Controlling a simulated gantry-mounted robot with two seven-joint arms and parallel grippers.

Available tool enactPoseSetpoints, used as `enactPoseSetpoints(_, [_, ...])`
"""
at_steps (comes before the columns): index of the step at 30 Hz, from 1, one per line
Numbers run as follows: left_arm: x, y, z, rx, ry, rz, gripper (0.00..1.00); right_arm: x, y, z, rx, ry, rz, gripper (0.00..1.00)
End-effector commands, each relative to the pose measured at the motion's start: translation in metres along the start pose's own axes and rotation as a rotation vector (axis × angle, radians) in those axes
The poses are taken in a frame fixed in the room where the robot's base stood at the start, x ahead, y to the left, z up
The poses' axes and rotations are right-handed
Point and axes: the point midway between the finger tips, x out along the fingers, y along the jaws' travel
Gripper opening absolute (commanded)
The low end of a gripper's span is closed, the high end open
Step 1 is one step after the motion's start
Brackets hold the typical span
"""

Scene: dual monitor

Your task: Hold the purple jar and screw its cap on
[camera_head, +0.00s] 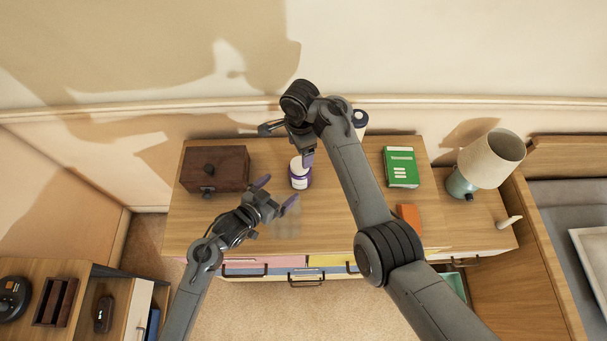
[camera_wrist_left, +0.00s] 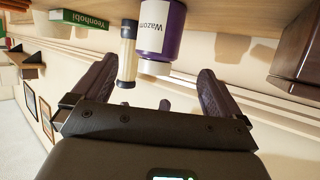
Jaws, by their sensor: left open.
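The purple jar (camera_head: 300,182) stands upright on the wooden dresser, with a white label and a whitish top. It also shows upside down in the left wrist view (camera_wrist_left: 162,32), ahead of the fingers. I cannot tell whether the whitish top is a cap or the jar's open mouth. My left gripper (camera_head: 276,193) is open and empty, just left of and nearer than the jar, with its fingers pointing towards it. My right gripper (camera_head: 290,145) hangs above and behind the jar. One of its fingertips is close to the jar's top. Its grip is unclear.
A dark wooden box (camera_head: 222,168) stands left of the jar. A green book (camera_head: 401,167), an orange block (camera_head: 409,216) and a lamp (camera_head: 487,163) stand to the right. A pale cylinder with a dark end (camera_wrist_left: 127,55) shows beside the jar. The dresser's front left is clear.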

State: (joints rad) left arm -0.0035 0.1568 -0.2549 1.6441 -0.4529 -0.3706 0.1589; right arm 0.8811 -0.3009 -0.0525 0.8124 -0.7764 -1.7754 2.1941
Motion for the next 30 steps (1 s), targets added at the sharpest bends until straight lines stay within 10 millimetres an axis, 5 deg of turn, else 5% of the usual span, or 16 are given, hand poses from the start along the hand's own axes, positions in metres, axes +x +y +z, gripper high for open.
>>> enactPoseSetpoints(19, [0.009,0.001,0.000,0.000,0.013,0.010,1.00,-0.003,-0.003,0.003,0.017,0.005,0.004,0.81])
enactPoseSetpoints(30, [0.058,0.001,-0.002,-0.001,0.014,0.010,1.00,-0.003,-0.003,0.003,0.016,0.005,0.004,0.81])
